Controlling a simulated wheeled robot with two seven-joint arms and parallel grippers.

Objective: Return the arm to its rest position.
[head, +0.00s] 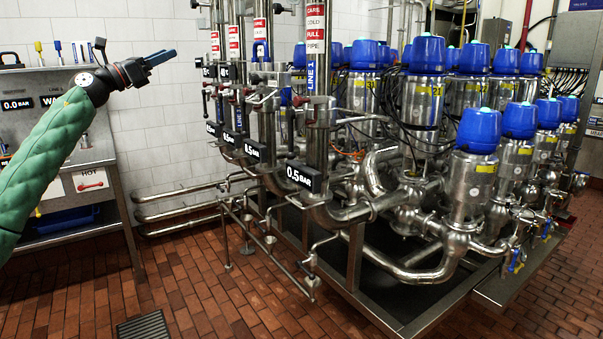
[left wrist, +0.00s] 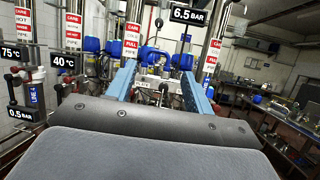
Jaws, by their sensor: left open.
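My left arm, in a green padded sleeve, comes in from the left in the head view. My left gripper (head: 160,58) is raised in front of the white tiled wall, left of the valve matrix (head: 425,120), and touches nothing. In the left wrist view its two blue fingers (left wrist: 158,88) stand apart with nothing held between them. Beyond them are vertical steel pipes with red and white labels (left wrist: 132,37). My right gripper is not in view.
A steel bench with a back panel (head: 60,130) stands at the left, behind my arm. Pipes with 0.5 BAR displays (head: 307,176) stand right of the gripper. A floor drain (head: 143,326) lies in the brick floor (head: 230,305), which is clear at the front.

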